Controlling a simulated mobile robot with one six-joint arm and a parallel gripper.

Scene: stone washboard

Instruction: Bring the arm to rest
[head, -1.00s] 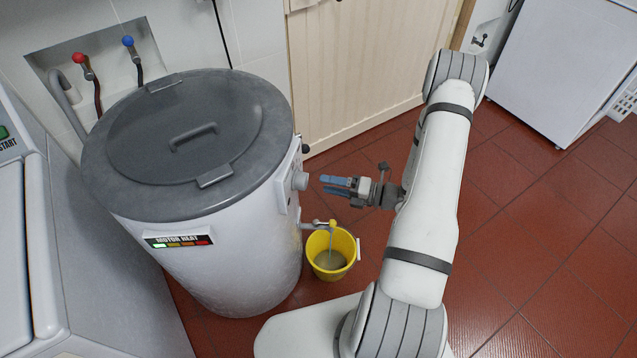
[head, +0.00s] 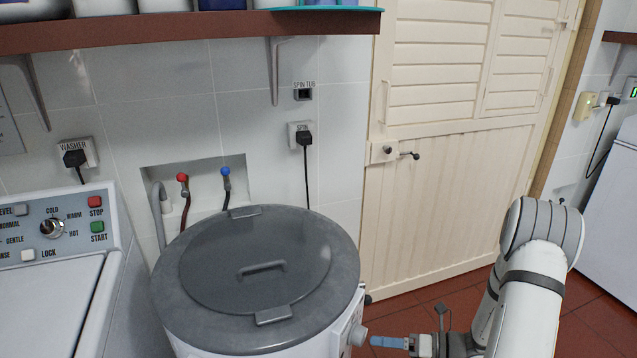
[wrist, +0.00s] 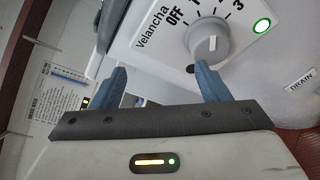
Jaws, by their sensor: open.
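My gripper (head: 392,342) is at the bottom of the head view, just right of the grey-lidded spin tub (head: 185,270). The tub's dial (head: 358,335) is close to the fingertips. In the wrist view my gripper (wrist: 162,85) has its two blue fingers spread wide with nothing between them. The dial (wrist: 207,40) shows there just beyond the right finger, on a white panel marked OFF, 1 and 3, beside a lit green light (wrist: 262,26). I cannot tell whether a finger touches the dial. The lower part of the tub is out of the head view.
A washer (head: 50,280) stands at the left. A shelf (head: 190,30) runs along the top left wall. A cream door (head: 450,190) is behind the arm, and a white appliance (head: 612,210) is at the right. Red floor (head: 420,305) shows between the tub and door.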

